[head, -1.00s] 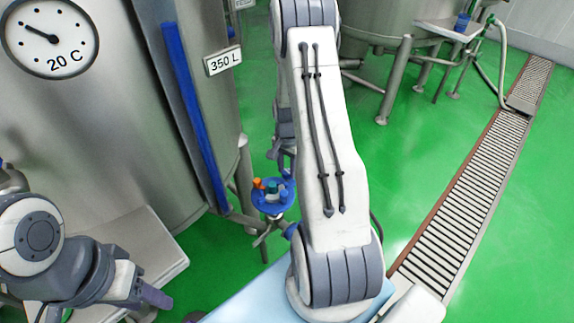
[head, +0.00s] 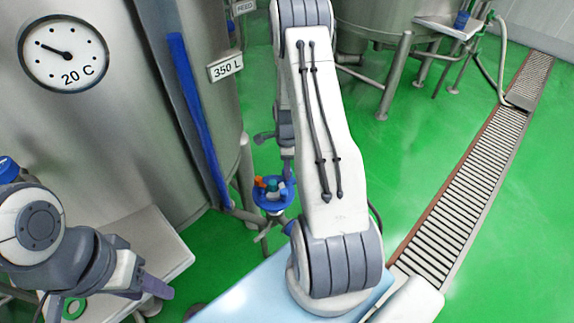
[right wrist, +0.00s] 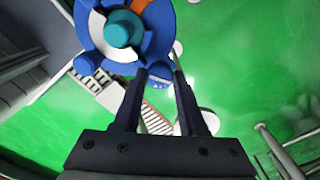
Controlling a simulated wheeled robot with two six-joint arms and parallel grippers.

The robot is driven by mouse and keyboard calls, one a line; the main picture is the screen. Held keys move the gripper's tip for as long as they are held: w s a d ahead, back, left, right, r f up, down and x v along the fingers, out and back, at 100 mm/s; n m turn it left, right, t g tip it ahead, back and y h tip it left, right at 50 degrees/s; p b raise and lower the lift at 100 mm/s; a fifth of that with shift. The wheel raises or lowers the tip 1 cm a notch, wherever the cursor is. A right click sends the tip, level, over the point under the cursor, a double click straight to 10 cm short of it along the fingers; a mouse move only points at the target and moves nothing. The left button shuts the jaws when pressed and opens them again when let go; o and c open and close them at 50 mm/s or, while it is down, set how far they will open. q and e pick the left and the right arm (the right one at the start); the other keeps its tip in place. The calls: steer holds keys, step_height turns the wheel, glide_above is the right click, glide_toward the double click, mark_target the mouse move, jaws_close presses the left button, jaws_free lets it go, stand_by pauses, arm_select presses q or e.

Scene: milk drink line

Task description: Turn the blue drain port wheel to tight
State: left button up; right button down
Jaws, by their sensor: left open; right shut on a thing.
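The blue drain port wheel (head: 262,203) is low beside the tank, with a teal hub and an orange mark on its face. In the right wrist view the wheel (right wrist: 92,42) fills the top, with the teal hub (right wrist: 122,30) in its middle. My right gripper (right wrist: 160,72) is shut on the wheel at its near rim, with a blue piece of it between the fingertips. In the head view my right arm hides part of the grip. My left gripper (head: 155,298) is open and empty at the lower left, away from the wheel.
A steel tank (head: 130,130) with a dial and a 350 L sign (head: 225,67) stands on the left, a pale platform (head: 170,245) below it. A floor drain grate (head: 460,185) runs along the right. The green floor (head: 430,130) between is clear.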

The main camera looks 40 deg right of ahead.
steer(key=m+p, duration=0.1)
steer(key=m, duration=0.5)
steer(key=shift+m, duration=0.3)
stand_by(0.4)
steer(key=shift+c, duration=2.3)
jaws_free()
step_height(320, 180, up, 10)
steer(key=shift+r, duration=0.25)
